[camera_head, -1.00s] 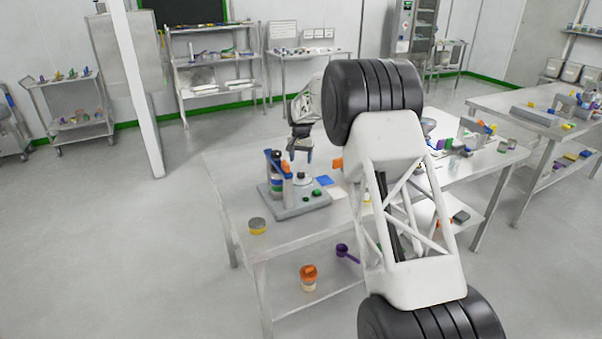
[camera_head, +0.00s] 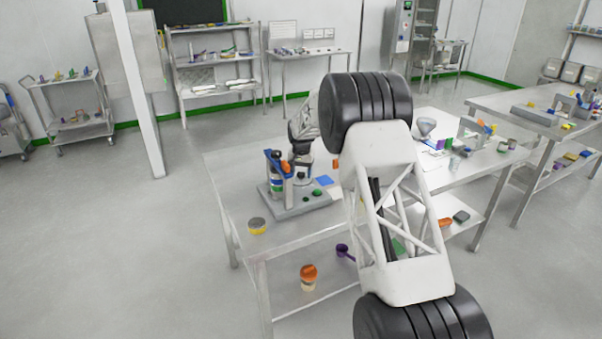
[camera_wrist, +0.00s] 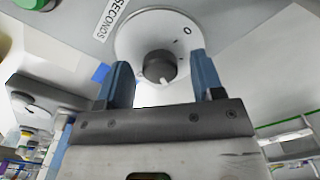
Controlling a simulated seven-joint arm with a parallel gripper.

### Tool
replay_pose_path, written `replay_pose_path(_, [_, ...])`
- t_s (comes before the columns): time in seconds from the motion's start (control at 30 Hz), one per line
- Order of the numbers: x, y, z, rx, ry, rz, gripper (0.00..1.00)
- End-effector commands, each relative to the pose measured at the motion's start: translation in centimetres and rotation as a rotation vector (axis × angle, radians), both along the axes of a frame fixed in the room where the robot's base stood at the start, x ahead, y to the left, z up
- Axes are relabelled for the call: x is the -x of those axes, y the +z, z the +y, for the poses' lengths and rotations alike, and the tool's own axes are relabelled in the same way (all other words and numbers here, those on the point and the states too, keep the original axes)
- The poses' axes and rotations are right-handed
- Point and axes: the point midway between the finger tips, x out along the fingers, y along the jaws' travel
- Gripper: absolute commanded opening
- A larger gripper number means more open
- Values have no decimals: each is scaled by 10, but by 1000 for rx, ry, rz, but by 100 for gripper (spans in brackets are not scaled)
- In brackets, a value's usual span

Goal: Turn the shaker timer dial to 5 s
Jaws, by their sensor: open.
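The shaker (camera_head: 298,206) is a grey-based device with a blue and white column at the table's near left. In the wrist view its timer dial is a dark round knob (camera_wrist: 159,67) on a pale round face (camera_wrist: 135,38), beside a "SECONDS" label (camera_wrist: 108,17). A "0" shows at the upper right of the face. A small white mark on the knob's lower edge points away from the "0". My gripper (camera_wrist: 161,68) is open, its blue fingers on either side of the knob with gaps. In the head view my gripper (camera_head: 301,168) is over the shaker and hides the dial.
A green button (camera_wrist: 34,3) is on the panel near the dial. My arm covers the table's middle. The table's front left is clear.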

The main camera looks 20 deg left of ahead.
Motion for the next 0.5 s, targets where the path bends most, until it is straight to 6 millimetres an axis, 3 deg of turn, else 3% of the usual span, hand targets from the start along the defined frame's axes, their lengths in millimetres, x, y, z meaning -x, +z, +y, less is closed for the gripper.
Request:
replay_pose_path(0.03, [0,0,0,0,0,0,58])
replay_pose_path(0.33, [0,0,0,0,0,0,12])
replay_pose_path(0.5, [0,0,0,0,4,0,12])
